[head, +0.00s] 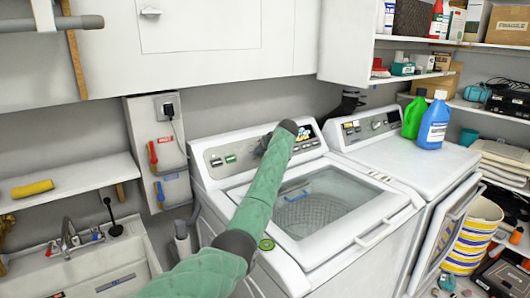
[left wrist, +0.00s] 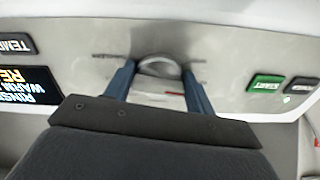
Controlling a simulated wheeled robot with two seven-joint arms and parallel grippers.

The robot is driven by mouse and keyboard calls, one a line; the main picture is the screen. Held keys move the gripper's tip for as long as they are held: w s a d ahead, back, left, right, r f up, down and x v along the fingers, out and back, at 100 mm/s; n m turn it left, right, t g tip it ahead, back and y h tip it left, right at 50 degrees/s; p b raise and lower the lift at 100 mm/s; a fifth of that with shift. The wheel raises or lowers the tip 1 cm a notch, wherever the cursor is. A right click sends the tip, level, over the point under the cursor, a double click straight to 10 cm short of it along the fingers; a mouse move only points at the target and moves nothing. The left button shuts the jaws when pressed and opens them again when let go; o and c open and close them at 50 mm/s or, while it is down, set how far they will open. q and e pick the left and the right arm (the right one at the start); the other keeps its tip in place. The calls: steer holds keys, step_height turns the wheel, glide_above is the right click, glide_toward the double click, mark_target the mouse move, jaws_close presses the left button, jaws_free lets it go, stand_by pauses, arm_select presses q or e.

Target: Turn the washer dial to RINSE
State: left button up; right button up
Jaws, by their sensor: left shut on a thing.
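The washer (head: 215,160) is the white top-loader in the middle of the head view, with a grey control panel along its back. My left arm reaches across its lid, and my left gripper (head: 262,146) is at the panel. In the left wrist view, the two blue fingers of my left gripper (left wrist: 157,76) are shut on the sides of the round metal dial (left wrist: 160,66). The dial's pointer cannot be made out. Beside it a dark display (left wrist: 27,88) shows orange and white text, partly cut off, including RINSE. My right gripper is not in view.
Panel buttons marked TEMP (left wrist: 15,45) and START (left wrist: 266,83) flank the dial. A dryer (head: 400,160) stands right of the washer with green (head: 414,115) and blue (head: 434,122) bottles on top. A sink (head: 75,265) is at left, and loaded shelves line the right.

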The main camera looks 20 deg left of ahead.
arm_select(q)
steer(key=shift+r, duration=0.3)
steer(key=o, duration=0.9)
steer(key=shift+d, duration=0.1)
steer(key=shift+o, duration=0.2)
steer(key=shift+f, duration=0.1)
steer(key=b+v, duration=0.1)
steer(key=v, duration=0.6)
steer(key=shift+d+r+b, duration=0.25)
steer(key=shift+b, duration=0.15)
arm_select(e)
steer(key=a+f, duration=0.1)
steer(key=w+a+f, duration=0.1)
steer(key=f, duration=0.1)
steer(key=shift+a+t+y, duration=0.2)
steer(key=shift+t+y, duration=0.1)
arm_select(q)
steer(key=shift+s+f, duration=0.1)
steer(key=shift+s, duration=0.05)
